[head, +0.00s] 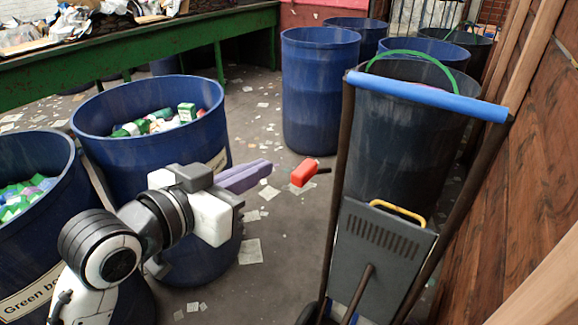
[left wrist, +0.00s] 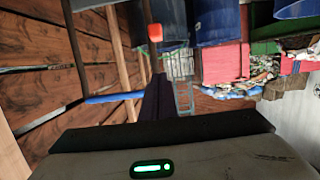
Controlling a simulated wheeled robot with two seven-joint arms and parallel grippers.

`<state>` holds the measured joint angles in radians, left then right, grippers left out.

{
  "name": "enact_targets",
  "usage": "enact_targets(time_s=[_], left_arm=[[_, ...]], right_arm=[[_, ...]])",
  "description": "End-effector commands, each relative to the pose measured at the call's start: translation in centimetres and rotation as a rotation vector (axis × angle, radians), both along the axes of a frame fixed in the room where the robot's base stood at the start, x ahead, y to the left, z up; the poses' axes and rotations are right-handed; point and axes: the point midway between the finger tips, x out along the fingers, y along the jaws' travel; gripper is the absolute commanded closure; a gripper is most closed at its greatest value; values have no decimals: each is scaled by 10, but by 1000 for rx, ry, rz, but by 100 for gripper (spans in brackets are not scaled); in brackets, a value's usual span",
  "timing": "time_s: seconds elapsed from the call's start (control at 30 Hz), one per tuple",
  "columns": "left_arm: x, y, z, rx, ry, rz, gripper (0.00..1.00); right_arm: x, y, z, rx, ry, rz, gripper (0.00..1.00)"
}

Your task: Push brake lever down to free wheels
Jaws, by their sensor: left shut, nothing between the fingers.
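The brake lever is a red block-shaped grip (head: 304,172) on a short dark rod that points right toward the cart (head: 350,225). Its red end also shows in the left wrist view (left wrist: 155,33), near the top. The cart has dark uprights and a blue push bar (head: 425,95); a wheel shows partly at the bottom. My left gripper (head: 266,168) has its purple fingers shut and empty. They point right at the red grip, left of it in the head view, with a gap between. In the left wrist view the dark fingers (left wrist: 156,98) lie below the red grip. My right gripper is out of view.
Blue barrels (head: 75,125) with sorted waste stand around my left arm. More barrels (head: 320,95) stand behind. A dark bin (head: 400,150) is behind the cart's bar. A wooden wall (head: 530,190) closes the right side. Scraps litter the open floor (head: 285,240).

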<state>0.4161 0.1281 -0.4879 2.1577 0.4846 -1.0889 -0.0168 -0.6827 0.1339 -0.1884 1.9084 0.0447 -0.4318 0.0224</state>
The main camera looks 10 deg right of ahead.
Motion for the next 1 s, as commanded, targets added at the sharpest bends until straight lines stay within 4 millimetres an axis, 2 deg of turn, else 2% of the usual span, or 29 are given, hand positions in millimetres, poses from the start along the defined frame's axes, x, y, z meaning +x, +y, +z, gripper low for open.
enact_targets(time_s=[0.23,0.37,0.83,0.9,1.0], left_arm=[[1,0,-1,-1,1,2,100],[8,-7,-3,-3,3,2,100],[70,-70,-24,-1,2,3,100],[70,-69,-39,1,6,4,100],[69,-68,-52,0,4,4,100]], right_arm=[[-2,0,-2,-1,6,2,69],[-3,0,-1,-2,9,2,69],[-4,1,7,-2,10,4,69],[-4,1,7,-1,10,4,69],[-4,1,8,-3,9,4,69]])
